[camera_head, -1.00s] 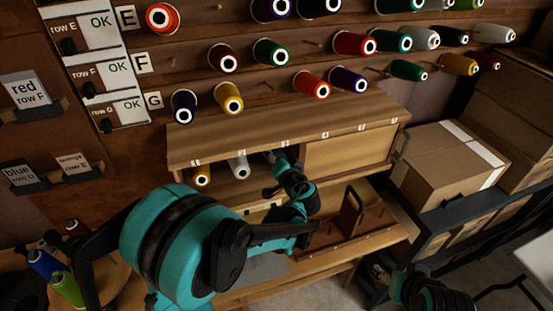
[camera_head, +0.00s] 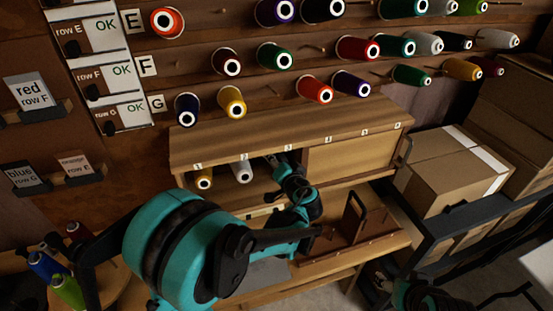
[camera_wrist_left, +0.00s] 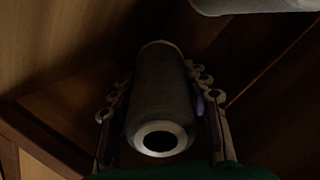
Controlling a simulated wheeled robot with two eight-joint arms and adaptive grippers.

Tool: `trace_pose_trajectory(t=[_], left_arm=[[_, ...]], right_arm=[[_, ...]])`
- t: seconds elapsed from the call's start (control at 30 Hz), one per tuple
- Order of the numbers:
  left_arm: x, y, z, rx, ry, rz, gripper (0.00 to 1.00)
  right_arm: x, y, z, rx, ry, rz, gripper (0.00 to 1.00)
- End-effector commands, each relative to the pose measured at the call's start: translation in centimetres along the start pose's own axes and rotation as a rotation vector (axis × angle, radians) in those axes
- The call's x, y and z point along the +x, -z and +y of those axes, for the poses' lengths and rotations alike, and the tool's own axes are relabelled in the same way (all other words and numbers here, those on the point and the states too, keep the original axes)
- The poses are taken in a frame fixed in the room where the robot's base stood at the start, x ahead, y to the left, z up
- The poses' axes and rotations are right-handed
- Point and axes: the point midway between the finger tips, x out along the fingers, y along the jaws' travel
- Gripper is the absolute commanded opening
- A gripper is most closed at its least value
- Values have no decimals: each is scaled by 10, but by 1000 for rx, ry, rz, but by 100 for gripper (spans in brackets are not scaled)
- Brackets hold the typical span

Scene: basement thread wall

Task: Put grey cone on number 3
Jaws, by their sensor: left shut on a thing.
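The grey cone (camera_wrist_left: 160,95) lies between the two fingers of my left gripper (camera_wrist_left: 162,112) in the left wrist view, its pale ring-shaped end towards the camera. The gripper is shut on it. In the head view my left gripper (camera_head: 283,168) reaches into the open left part of the wooden shelf unit (camera_head: 235,140), just below the number 3 label (camera_head: 288,148). The arm and shelf top hide most of the cone there. Whether it touches the shelf floor cannot be told. Only a black and teal part of my right arm shows at bottom right, without fingers.
A wooden panel (camera_head: 350,154) closes the shelf's right part. A brown handled holder (camera_head: 352,235) stands in front. Cardboard boxes (camera_head: 450,175) are at right.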

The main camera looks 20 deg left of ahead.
Motion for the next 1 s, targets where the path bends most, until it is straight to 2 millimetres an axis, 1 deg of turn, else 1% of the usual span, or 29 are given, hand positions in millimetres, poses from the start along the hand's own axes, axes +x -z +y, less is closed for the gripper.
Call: trace_pose_trajectory(t=[0.1, 0.13, 0.2, 0.6, 0.77, 0.87, 1.0], left_arm=[[0, -2, 1, -3, -3, -3, 13], [-1, -2, 1, -3, -3, -3, 54], [0, -2, 1, -3, -3, -3, 70], [0, -1, 1, -2, -2, -2, 70], [-2, 4, -4, -2, -2, -2, 70], [-17, 4, -2, 0, -4, 2, 70], [-45, 3, -2, 0, -5, 1, 70]], right_arm=[[0, 0, 0, 0, 0, 0, 63], [0, 0, 0, 0, 0, 0, 63], [0, 0, 0, 0, 0, 0, 63], [0, 0, 0, 0, 0, 0, 63], [-6, 5, 0, 0, 0, 0, 63], [-9, 6, 0, 0, 0, 0, 63], [-15, 11, 0, 0, 0, 0, 63]])
